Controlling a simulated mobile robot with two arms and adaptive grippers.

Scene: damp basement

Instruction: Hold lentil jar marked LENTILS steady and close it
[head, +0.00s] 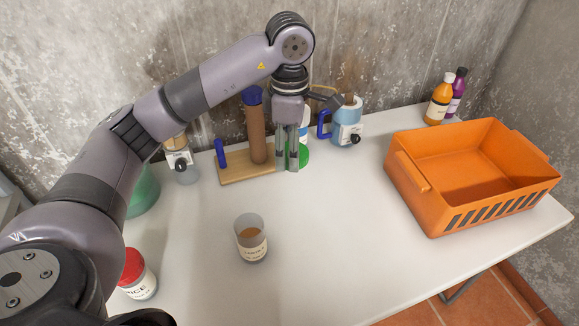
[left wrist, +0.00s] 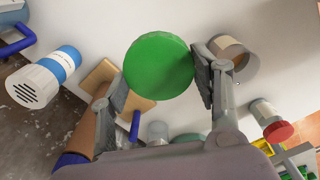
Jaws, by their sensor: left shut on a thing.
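The lentil jar (head: 252,246) stands upright and open on the white table, a little left of the middle; brown contents show inside, and its small label is hard to read. It also shows in the left wrist view (left wrist: 233,54), beyond one finger. My left gripper (head: 292,166) points down at the back of the table, behind and to the right of the jar, apart from it. It is shut on a round green lid (left wrist: 159,66), held between the two fingers. In the head view the green lid (head: 303,155) is partly hidden by the fingers. My right gripper is not in view.
A red-lidded rice jar (head: 138,276) stands at the front left. A wooden board (head: 235,174) with a brown post and a blue-handled container (head: 347,133) stand at the back. An orange crate (head: 420,205) is at right. The table between jar and crate is clear.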

